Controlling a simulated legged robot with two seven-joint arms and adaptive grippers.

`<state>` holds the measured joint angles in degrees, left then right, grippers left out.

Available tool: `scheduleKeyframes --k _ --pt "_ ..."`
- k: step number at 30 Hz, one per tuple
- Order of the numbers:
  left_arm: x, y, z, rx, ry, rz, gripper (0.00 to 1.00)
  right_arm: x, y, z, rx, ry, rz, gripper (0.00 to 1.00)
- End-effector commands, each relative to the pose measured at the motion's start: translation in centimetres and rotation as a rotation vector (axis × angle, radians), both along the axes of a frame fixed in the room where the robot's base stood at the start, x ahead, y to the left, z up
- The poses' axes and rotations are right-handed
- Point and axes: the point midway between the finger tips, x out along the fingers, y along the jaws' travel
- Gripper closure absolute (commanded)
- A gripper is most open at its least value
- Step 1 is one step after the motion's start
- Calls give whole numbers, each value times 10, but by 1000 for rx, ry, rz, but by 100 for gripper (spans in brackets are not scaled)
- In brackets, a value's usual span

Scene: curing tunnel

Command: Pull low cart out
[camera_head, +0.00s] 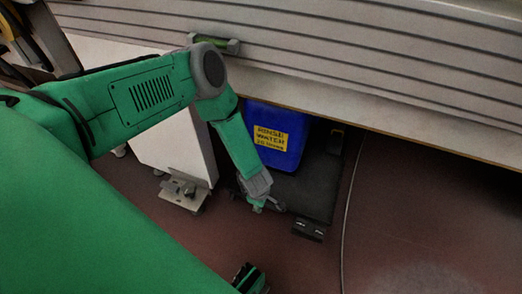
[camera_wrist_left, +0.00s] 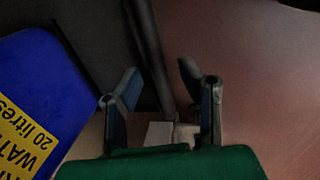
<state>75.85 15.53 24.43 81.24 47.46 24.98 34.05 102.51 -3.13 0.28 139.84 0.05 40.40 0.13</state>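The low cart (camera_head: 318,185) is a dark flat platform on the floor, partly under the overhanging pale panel. It carries a blue container (camera_head: 278,135) with a yellow label, also at the left of the wrist view (camera_wrist_left: 35,85). My left gripper (camera_head: 268,206) is low at the cart's near left corner. In the wrist view its two fingers (camera_wrist_left: 163,95) are apart, with a dark bar (camera_wrist_left: 150,50), apparently the cart's edge, running between them. Whether they touch it I cannot tell. A dark green-black piece at the bottom edge, apparently my right gripper (camera_head: 250,279), is mostly cut off.
A pale slatted panel (camera_head: 370,50) with a green-marked handle (camera_head: 214,43) overhangs the cart. A white post (camera_head: 178,145) with a metal foot (camera_head: 184,192) stands left of it. A small black bracket (camera_head: 308,229) lies at the cart's front. Reddish floor (camera_head: 420,230) is clear at right.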

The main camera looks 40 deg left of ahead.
Motion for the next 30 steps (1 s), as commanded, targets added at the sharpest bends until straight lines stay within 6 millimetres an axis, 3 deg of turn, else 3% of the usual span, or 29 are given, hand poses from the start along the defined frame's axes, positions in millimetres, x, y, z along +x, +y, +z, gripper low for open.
scheduleKeyframes --k 9,10,12,13,23,30 --pt "1 0 -2 0 0 1 66 0 0 -1 0 0 0 100" --pt "1 1 -2 0 0 1 69 0 0 -1 0 0 0 100" --pt "1 1 -2 0 0 1 94 0 0 -1 0 0 0 100" --pt "1 1 -2 0 0 1 100 0 0 -1 0 0 0 100" --pt "-3 0 -2 0 1 1 100 0 0 1 0 0 0 100" --pt "-25 -5 0 -2 6 1 100 0 0 13 0 0 0 100"
